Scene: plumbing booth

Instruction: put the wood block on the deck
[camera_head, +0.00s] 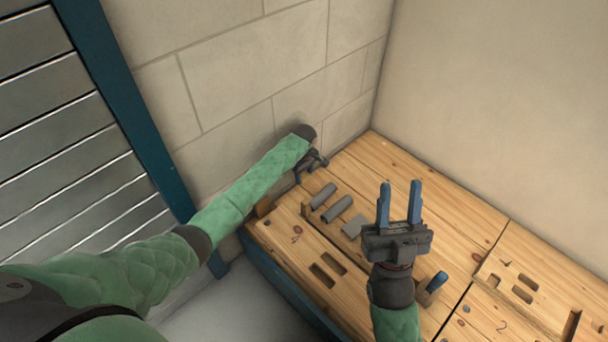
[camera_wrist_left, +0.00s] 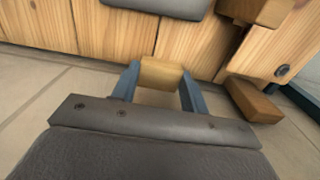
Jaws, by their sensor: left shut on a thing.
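My left gripper (camera_head: 318,160) is at the far left corner of the wooden deck (camera_head: 290,262), close to the tiled wall. Its fingers are mostly hidden in the head view. In the left wrist view, its two blue fingers are shut on a light wood block (camera_wrist_left: 161,74), one on each side. The held block is not clearly seen in the head view, and I cannot tell whether it touches the deck. My right gripper (camera_head: 399,196) is over the middle of the deck, its two blue fingers apart with nothing between them.
Two grey cylinders (camera_head: 337,208) and a grey plate (camera_head: 355,226) lie on the deck between the grippers. A brown block (camera_head: 264,206) is at the deck's left edge. A blue-handled item (camera_head: 434,284) is near my right wrist. Slots (camera_head: 328,268) cut the front; bare planks lie at the back.

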